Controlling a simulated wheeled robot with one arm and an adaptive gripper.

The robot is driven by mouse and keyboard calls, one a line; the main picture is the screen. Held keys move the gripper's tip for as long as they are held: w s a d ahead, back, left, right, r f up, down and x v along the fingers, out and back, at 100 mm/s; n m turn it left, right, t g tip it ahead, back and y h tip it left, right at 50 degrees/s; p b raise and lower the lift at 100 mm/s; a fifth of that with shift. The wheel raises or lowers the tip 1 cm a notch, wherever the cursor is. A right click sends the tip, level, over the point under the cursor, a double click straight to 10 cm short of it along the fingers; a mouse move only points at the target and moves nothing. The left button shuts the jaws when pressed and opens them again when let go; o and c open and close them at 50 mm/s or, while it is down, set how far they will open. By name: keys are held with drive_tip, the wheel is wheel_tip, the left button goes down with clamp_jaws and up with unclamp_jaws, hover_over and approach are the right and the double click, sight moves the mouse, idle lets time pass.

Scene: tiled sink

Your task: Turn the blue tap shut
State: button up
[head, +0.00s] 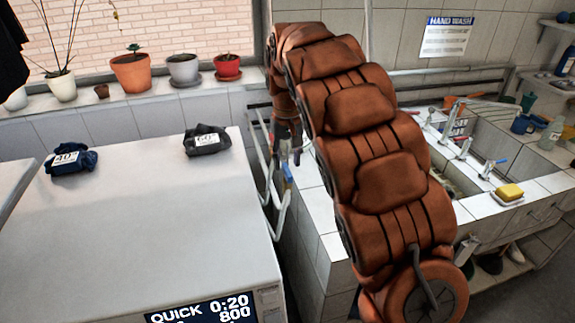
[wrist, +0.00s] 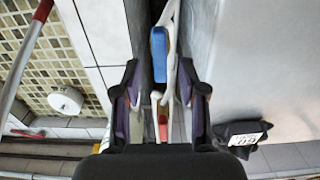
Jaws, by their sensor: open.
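The blue tap (head: 287,172) is on the pale pipework in the narrow gap between the white machine and the tiled sink. In the wrist view its blue handle (wrist: 159,50) lies lengthwise along a white pipe, just beyond my fingertips and roughly centred between them. My gripper (wrist: 161,88) is open, with one dark finger on each side of the pipes. It also shows in the head view (head: 290,152), pointing down just above the blue tap. A red handle (wrist: 163,128) shows between the fingers, nearer the palm. I cannot tell whether anything touches the fingers.
The white machine (head: 130,215) stands close on the left, with two dark labelled bundles (head: 73,160) (head: 207,141) on top. The tiled sink (head: 322,215) is close on the right. Potted plants (head: 131,72) line the windowsill. A yellow sponge (head: 509,192) lies on the sink edge.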

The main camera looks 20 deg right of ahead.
sight(287, 169)
drive_tip(key=shift+f+p, duration=0.35)
drive_tip(key=shift+f, duration=1.1)
clamp_jaws()
